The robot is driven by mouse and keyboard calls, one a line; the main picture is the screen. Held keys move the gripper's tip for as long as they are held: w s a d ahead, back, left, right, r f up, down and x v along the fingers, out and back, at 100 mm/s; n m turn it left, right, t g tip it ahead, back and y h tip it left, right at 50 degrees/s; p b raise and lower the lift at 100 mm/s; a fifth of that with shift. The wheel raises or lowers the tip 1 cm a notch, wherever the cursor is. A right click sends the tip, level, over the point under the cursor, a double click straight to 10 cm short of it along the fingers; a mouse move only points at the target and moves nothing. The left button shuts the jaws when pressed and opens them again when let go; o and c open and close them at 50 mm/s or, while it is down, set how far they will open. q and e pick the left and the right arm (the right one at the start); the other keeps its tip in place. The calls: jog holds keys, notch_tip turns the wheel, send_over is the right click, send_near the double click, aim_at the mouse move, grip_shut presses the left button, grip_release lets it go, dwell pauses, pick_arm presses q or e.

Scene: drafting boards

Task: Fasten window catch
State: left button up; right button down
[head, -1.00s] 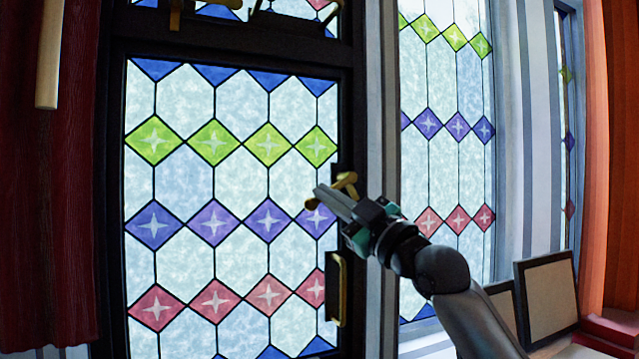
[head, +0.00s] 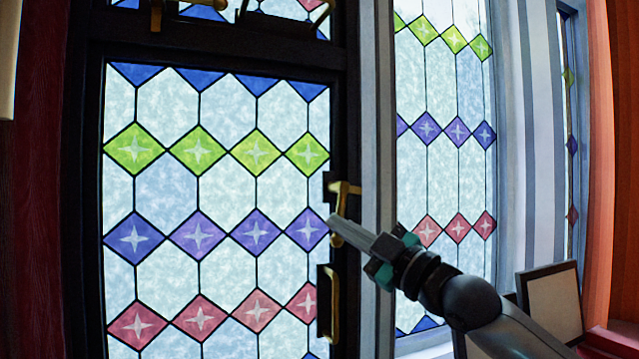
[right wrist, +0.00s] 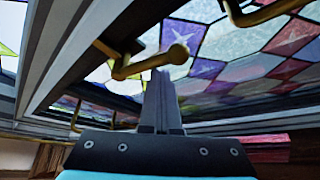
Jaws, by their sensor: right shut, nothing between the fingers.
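The dark-framed stained-glass window (head: 340,120) stands in front of me. Its brass catch (head: 345,190) is on the right stile, about mid-height, with a short bar across the top and a part reaching down. In the right wrist view the brass catch (right wrist: 150,62) shows as a bar with a round knob at its end, just beyond the fingertips. My right gripper (head: 335,222) is shut and empty, its tips just below the catch; I cannot tell if they touch. The right gripper (right wrist: 160,80) also shows in the wrist view. My left gripper is out of view.
A brass pull handle (head: 333,305) sits on the stile below the catch. More brass hardware (head: 155,12) is on the upper sash. A framed board (head: 553,305) leans at the lower right. A red curtain (head: 45,180) hangs at the left.

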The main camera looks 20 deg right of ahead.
jog(key=shift+d+f, duration=0.1)
jog(key=shift+d, duration=0.35)
jog(key=shift+w, duration=0.1)
dwell(0.4)
